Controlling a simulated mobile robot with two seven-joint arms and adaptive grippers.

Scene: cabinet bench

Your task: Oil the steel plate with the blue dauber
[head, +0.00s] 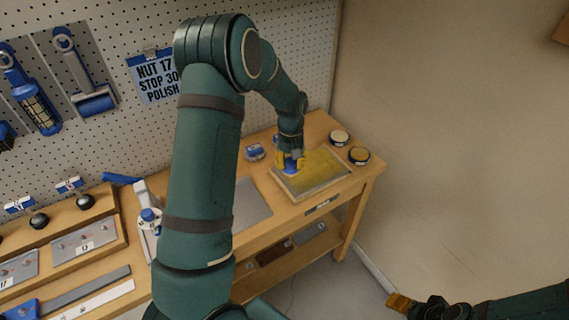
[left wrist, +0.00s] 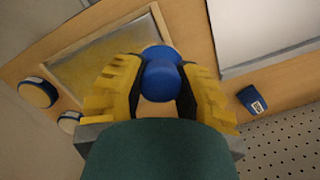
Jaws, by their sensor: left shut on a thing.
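My left gripper (head: 291,160) has yellow fingers closed around a blue dauber (left wrist: 160,80).
Two round dark-sided tins (head: 340,137) (head: 359,155) stand at the bench's right end. A small blue labelled item (head: 254,152) sits near the pegboard. Tools hang on the pegboard.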

